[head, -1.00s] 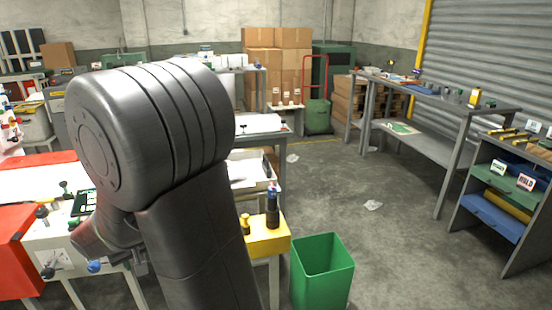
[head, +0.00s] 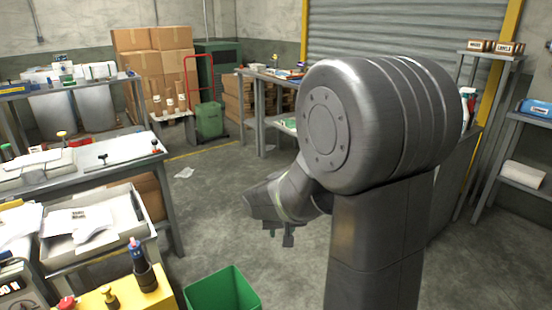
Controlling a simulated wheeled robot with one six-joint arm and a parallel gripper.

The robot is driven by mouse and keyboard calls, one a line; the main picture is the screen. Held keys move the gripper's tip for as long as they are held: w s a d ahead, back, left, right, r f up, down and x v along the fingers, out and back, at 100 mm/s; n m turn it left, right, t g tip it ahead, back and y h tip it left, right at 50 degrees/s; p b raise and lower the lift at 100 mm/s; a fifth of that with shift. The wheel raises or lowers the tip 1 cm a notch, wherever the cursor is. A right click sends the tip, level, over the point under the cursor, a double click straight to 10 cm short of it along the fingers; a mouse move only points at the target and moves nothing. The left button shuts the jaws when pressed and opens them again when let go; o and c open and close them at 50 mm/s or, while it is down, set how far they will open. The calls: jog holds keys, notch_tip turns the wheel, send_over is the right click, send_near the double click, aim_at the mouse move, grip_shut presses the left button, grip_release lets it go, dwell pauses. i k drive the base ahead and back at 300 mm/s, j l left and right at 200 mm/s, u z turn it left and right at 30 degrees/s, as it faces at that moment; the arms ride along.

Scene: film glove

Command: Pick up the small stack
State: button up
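I cannot tell for sure which thing is the small stack. A white, folded-looking pile (head: 523,175) lies on a lower shelf at the far right. Loose white papers (head: 80,222) lie in a pale tray (head: 142,228) at the left. My gripper (head: 280,236) hangs small and dark over the open floor, left of my large grey arm joint. It is apart from both piles, and nothing shows in it. Its fingers are too small and dark to judge their opening. My arm hides much of the middle right.
A green bin (head: 222,292) stands on the floor at the bottom. A yellow stand (head: 125,297) with a dark bottle (head: 143,268) is beside it. A long workbench (head: 258,85) runs along the back. Shelving (head: 540,118) stands at right.

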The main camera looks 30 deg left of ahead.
aim_at(84, 223)
jog(key=i+l, duration=0.2)
jog(key=i, duration=0.45)
jog(key=i+l+z, duration=0.15)
jog(key=i, duration=0.5)
jog(key=i+j+u, duration=0.2)
jog(key=i+u, duration=0.25)
jog(key=i+j+u, duration=0.1)
jog(key=i+u, duration=0.2)
jog(key=u, duration=0.15)
jog(key=i+u, duration=0.45)
jog(key=i+l+u, duration=0.25)
jog(key=u, duration=0.2)
jog(key=i+j+u, duration=0.15)
jog(key=i+u, duration=1)
jog(key=i+l+u, duration=0.25)
jog(key=i+u, duration=0.15)
jog(key=i+j+u, duration=0.25)
jog(key=i, duration=0.15)
jog(key=i+j+u, duration=0.25)
jog(key=i, duration=0.15)
jog(key=i+u, duration=0.3)
jog(key=i+j, duration=0.3)
jog(key=i+l+z, duration=0.05)
jog(key=i, duration=0.05)
